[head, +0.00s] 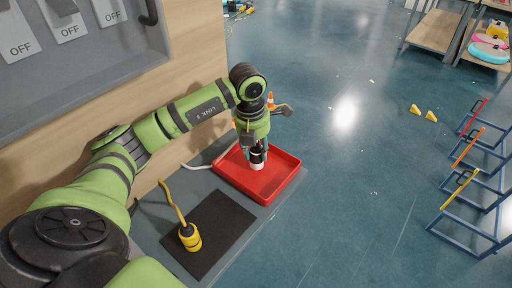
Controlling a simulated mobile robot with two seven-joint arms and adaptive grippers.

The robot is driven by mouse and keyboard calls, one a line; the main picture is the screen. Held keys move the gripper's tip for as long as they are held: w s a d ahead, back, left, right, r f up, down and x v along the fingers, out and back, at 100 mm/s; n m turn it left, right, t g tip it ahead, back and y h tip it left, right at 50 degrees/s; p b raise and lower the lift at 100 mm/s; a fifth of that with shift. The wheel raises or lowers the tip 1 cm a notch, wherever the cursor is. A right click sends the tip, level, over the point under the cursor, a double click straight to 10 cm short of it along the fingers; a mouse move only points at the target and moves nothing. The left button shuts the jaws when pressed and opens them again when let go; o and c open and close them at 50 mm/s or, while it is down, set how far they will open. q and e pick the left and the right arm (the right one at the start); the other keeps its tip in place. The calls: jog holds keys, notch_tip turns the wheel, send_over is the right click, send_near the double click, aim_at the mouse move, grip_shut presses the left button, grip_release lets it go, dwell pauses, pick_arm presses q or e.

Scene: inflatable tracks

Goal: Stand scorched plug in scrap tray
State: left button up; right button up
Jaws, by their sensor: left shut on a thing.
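My left gripper (254,146) points down over the red scrap tray (279,187). It is shut on the scorched plug (257,163), which looks white with blackened parts. The plug is roughly upright inside the tray outline, near its middle. I cannot tell whether its lower end touches the tray floor. The gripper hides the plug's upper part. My right gripper is not in view.
A yellow plug (190,238) with a yellow cord stands on a black mat (223,232) left of the tray. A white cable (208,164) runs behind the tray. A grey switch panel (85,45) is at upper left. Blue racks (470,212) stand far right.

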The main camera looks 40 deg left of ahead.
pick_arm(q)
jog(key=shift+f, duration=0.55)
jog(key=shift+f, duration=0.1)
jog(key=shift+f, duration=0.15)
jog(key=o, duration=1.2)
jog(key=shift+r, duration=0.2)
